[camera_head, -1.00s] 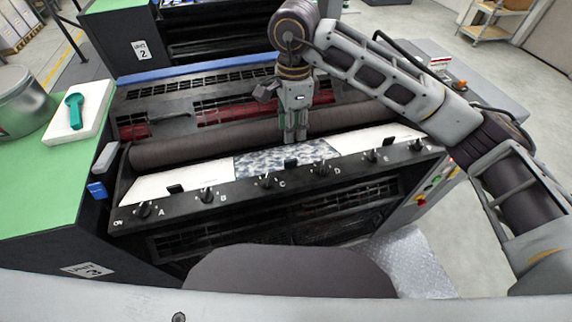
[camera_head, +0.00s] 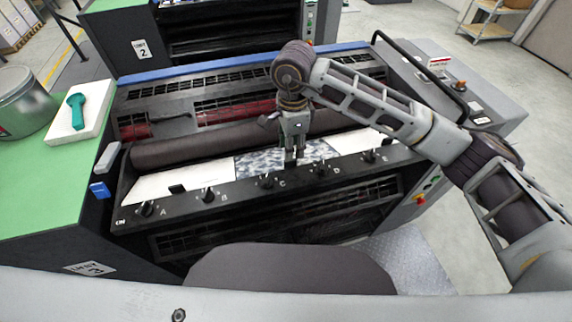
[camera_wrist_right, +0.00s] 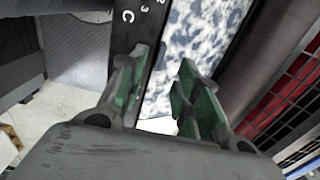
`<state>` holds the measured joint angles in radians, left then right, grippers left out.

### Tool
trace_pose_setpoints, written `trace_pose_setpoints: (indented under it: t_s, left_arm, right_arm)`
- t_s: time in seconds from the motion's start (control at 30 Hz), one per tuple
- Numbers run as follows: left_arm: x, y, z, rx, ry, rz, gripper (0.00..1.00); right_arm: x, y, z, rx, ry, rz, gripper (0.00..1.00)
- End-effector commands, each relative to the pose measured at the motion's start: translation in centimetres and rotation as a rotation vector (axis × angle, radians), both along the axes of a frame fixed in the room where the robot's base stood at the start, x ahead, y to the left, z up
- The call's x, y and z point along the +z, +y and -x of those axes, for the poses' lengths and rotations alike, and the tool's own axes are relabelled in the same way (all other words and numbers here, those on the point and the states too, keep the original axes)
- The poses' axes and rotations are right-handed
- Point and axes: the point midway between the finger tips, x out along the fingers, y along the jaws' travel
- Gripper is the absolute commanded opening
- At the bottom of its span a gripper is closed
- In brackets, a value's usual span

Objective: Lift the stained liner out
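The stained liner (camera_head: 257,163) is a flat sheet mottled dark blue-grey and white. It lies in the strip behind the lettered black rail (camera_head: 228,189), around marks C and D, with plain white liners (camera_head: 160,185) on either side. My right gripper (camera_head: 293,161) points down over the liner near the rail. In the right wrist view the stained liner (camera_wrist_right: 198,38) shows beyond the gripper (camera_wrist_right: 163,58), whose green-padded fingers are apart with nothing between them. One finger overlaps the rail, the other the liner side. Whether they touch is unclear. My left gripper is not in view.
A dark roller (camera_head: 200,148) runs behind the liner strip. Several black keys (camera_head: 267,181) stand along the rail. A green-topped cabinet (camera_head: 40,185) at the left carries a white block (camera_head: 88,118) with a teal tool (camera_head: 76,108) and a grey can (camera_head: 22,100).

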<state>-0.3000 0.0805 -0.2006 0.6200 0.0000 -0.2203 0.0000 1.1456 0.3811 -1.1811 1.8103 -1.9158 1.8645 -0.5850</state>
Motion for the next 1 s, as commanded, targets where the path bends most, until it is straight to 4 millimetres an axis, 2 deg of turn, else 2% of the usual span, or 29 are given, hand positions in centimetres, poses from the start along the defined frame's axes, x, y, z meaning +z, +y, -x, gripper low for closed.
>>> trace_pose_setpoints:
  t_s: [0.27,0.7,1.0]
  left_arm:
    - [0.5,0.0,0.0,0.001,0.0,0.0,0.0]
    - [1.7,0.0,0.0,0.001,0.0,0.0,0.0]
    - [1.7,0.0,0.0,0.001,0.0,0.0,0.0]
  right_arm:
    - [-1.0,0.1,0.1,0.0,0.002,0.0,0.33]
    - [-4.7,0.2,0.1,-0.001,0.002,0.0,0.33]
    - [-5.2,0.2,0.1,0.0,0.0,0.0,0.33]
